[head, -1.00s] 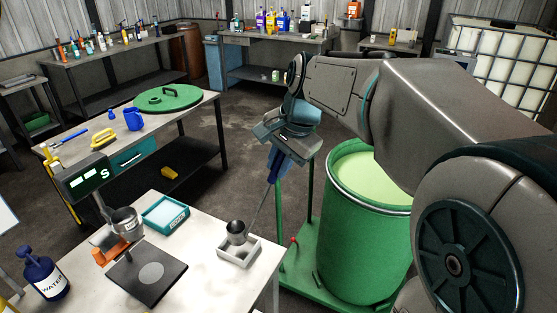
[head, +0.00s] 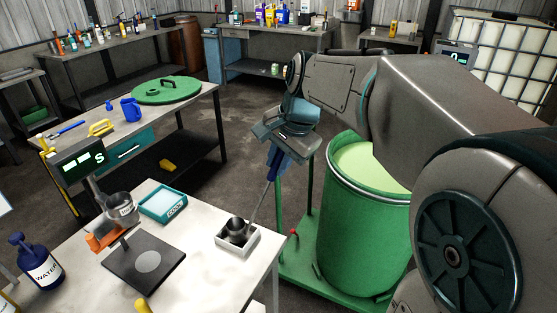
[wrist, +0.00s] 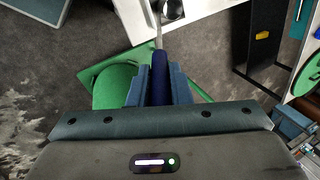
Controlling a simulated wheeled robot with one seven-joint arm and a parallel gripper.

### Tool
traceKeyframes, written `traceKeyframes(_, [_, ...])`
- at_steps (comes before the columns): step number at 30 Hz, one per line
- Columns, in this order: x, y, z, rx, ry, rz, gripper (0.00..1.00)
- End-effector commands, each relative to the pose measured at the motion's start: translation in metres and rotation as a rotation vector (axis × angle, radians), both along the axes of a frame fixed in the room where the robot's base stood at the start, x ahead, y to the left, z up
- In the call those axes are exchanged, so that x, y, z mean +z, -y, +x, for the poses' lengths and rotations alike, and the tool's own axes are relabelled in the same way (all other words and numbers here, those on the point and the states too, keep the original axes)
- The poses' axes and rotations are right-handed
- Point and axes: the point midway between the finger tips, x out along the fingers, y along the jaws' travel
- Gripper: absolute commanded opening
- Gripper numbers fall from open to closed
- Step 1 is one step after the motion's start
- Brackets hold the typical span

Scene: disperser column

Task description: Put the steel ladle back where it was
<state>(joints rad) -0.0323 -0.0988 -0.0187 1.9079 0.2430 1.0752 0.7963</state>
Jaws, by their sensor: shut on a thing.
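The steel ladle (head: 238,227) has a small round steel bowl, a thin steel shaft and a dark blue handle. Its bowl is at a small white tray (head: 223,242) on the right part of the white table; I cannot tell whether it touches the tray floor. My gripper (head: 277,160) is shut on the ladle's blue handle, above and beyond the table's right edge, with the shaft slanting down to the bowl. In the wrist view the blue handle (wrist: 160,78) sits between the two blue fingers, and the bowl (wrist: 172,10) is partly cut off at the top.
A green drum (head: 362,235) with pale green contents stands right of the table on a green base. On the table (head: 200,285) are a black scale (head: 125,270), a metal cup (head: 121,209), a teal tray (head: 163,203) and a blue water bottle (head: 40,262).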

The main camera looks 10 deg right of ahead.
Motion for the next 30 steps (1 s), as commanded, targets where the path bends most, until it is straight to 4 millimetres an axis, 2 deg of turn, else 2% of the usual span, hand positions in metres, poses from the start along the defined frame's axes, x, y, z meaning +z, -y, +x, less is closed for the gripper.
traceKeyframes(13, [-0.009,0.0,0.0,0.0,0.002,0.001,0.0])
traceKeyframes(14, [-0.009,0.0,0.0,0.0,0.002,0.001,0.21])
traceKeyframes(15, [-0.008,0.0,0.0,0.0,0.002,0.001,0.32])
traceKeyframes(16, [-0.009,0.0,0.0,0.0,0.002,0.001,0.4])
traceKeyframes(17, [-0.009,0.0,0.0,0.0,0.002,0.001,0.43])
traceKeyframes(26, [-0.008,0.0,0.0,0.0,-0.001,-0.001,0.43])
traceKeyframes(30, [0.006,0.004,-0.003,-0.001,0.004,0.0,0.43])
